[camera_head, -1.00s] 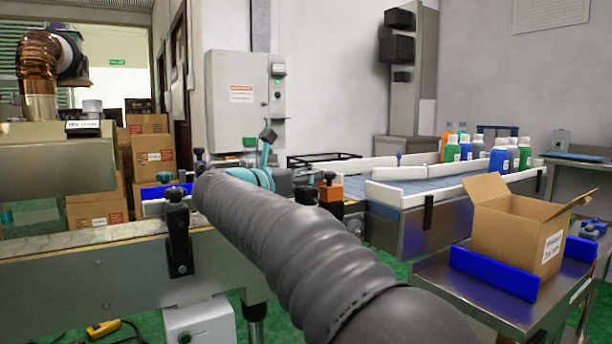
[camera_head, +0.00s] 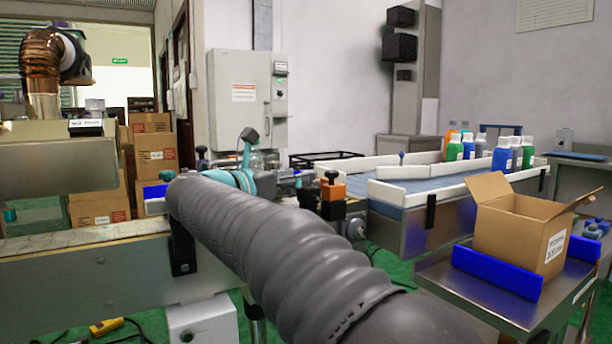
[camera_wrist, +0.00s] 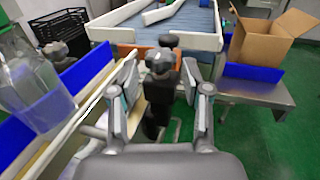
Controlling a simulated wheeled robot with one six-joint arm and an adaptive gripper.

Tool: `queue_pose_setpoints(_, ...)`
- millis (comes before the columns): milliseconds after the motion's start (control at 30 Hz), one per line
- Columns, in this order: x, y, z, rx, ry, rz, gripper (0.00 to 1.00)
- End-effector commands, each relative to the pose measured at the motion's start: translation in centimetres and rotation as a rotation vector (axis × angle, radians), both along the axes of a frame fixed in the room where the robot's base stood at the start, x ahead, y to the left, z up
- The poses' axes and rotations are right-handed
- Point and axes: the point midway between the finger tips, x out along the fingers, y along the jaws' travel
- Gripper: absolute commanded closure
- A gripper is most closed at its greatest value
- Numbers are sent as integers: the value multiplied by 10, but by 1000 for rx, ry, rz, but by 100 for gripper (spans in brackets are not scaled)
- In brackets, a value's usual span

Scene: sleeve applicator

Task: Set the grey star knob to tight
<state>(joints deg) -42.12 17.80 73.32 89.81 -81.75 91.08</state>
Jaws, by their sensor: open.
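A small grey knob (camera_wrist: 160,62), which looks like the star knob, sits on top of an upright black bracket (camera_wrist: 157,108) in the wrist view. My gripper (camera_wrist: 158,80) is open, with one finger to the left of the knob and bracket and one to the right. I see no clear contact. Its tight or loose setting cannot be read. In the head view my grey-sleeved arm covers the knob; part of a black bracket (camera_head: 182,256) shows below the arm.
Another dark knob (camera_wrist: 168,40) stands just beyond. Clear bottles (camera_wrist: 30,80) and a blue rail (camera_wrist: 85,70) are at left in the wrist view. A cardboard box (camera_head: 515,232) stands on a side table at right. A blue-belted conveyor (camera_head: 430,186) lies behind.

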Motion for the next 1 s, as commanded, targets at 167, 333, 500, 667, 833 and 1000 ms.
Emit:
queue_pose_setpoints(167, -28, 24, 1, 1, -1, 4, 52)
queue_pose_setpoints(333, -46, 38, 0, 1, -1, 2, 52)
queue_pose_setpoints(500, -54, 44, 0, 0, -1, 1, 52)
queue_pose_setpoints(667, -55, 45, 0, 1, -1, 0, 52)
queue_pose_setpoints(833, -54, 44, 1, -1, -2, 0, 52)
queue_pose_setpoints(1000, -44, 29, 19, -66, -50, -11, 52)
